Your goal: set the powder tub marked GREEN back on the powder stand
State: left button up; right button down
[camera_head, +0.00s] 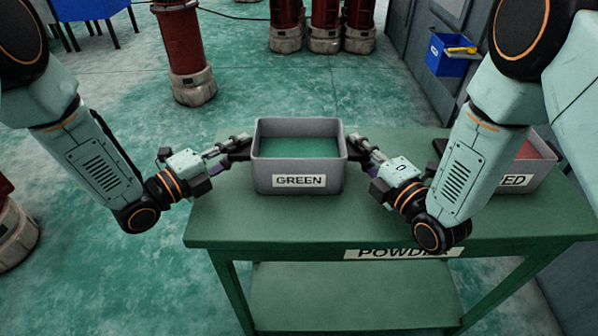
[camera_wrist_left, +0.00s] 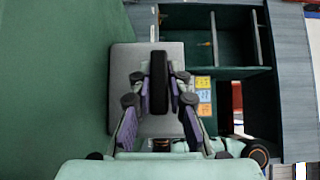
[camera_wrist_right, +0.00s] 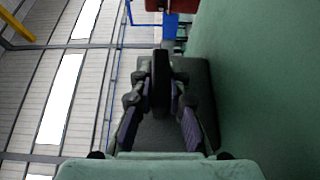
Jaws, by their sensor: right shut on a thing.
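The grey powder tub marked GREEN (camera_head: 299,181) is upright over the left part of the green powder stand (camera_head: 300,228), with green powder inside. I cannot tell whether its base touches the top. My left gripper (camera_head: 238,150) is at the tub's left handle; its fingers lie either side of the dark handle (camera_wrist_left: 160,82), but their grip is unclear. My right gripper (camera_head: 358,150) is shut on the right handle (camera_wrist_right: 161,80). The tub's grey wall shows behind the fingers in both wrist views.
A second grey tub (camera_head: 545,181) with red powder and a label ending "ED" stands at the stand's right end, partly behind my right arm. Red columns (camera_head: 186,50) stand behind on the floor. A blue bin (camera_head: 447,62) hangs on the grey cabinet wall.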

pick_arm(q)
jog(key=o, duration=0.4)
pick_arm(e)
jog(key=shift+r, duration=0.1)
pick_arm(q)
jog(key=shift+o, duration=0.2)
jog(key=shift+f, duration=0.15)
pick_arm(e)
jog(key=c, duration=1.8)
grip_release()
jog(key=o, duration=0.5)
jog(key=shift+o, duration=0.2)
pick_arm(q)
jog(key=shift+o, duration=0.8)
pick_arm(e)
jog(key=shift+f, duration=0.2)
pick_arm(q)
jog(key=shift+o, duration=0.8)
pick_arm(e)
jog(key=shift+r, duration=0.1)
jog(key=shift+o, duration=0.2)
